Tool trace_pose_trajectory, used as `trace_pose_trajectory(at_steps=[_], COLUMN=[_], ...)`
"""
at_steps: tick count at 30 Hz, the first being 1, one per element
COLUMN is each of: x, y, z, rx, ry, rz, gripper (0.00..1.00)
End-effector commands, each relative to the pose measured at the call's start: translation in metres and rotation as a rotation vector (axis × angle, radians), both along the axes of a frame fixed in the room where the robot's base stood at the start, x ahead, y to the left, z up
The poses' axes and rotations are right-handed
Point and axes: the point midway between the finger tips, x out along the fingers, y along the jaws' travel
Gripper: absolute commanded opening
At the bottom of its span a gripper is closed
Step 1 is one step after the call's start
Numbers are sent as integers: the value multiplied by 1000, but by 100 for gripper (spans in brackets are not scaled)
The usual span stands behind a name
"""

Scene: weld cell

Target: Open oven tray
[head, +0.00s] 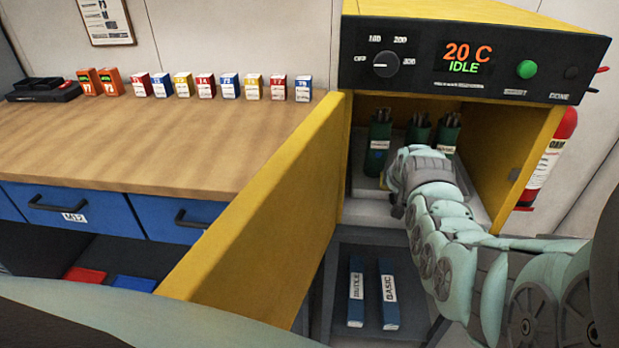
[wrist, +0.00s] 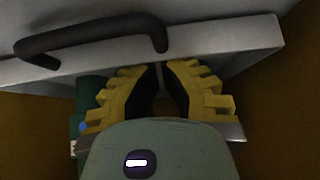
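The pale grey oven tray (head: 366,211) sits inside the yellow oven, at the bottom of its chamber. In the wrist view the tray (wrist: 230,42) spans the top, with a thick black bar handle (wrist: 90,35) on its front. My gripper (wrist: 162,66) has yellow fingers with black pads, and a narrow gap shows between them. Its tips are close to the tray front, just beside the right end of the handle, not visibly around it. In the head view my gripper (head: 398,205) is inside the oven opening; its fingers and the handle are mostly hidden.
The yellow oven door (head: 262,215) stands open at left. Green canisters (head: 380,135) holding rods stand on the tray. The control panel (head: 470,62) reads 20 C, IDLE. Blue binders (head: 388,295) lie on a shelf below. A wooden workbench (head: 150,145) is at left, a red extinguisher (head: 548,160) at right.

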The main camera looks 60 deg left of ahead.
Motion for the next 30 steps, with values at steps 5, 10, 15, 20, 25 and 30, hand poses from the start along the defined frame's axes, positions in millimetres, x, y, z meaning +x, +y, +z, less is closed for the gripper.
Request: trace_pose_trajectory(at_steps=[5,10,15,20,25,30], x=[-14,-32,-51,-72,-92,-114], y=[-19,-41,-64,-87,-111,-136], z=[2,1,2,0,0,-1], rx=[-3,-7,-6,-7,-5,-7], ry=[6,8,7,9,8,7], rz=[-5,-7,-7,-6,-5,-4], gripper=[0,0,0,0,0,0])
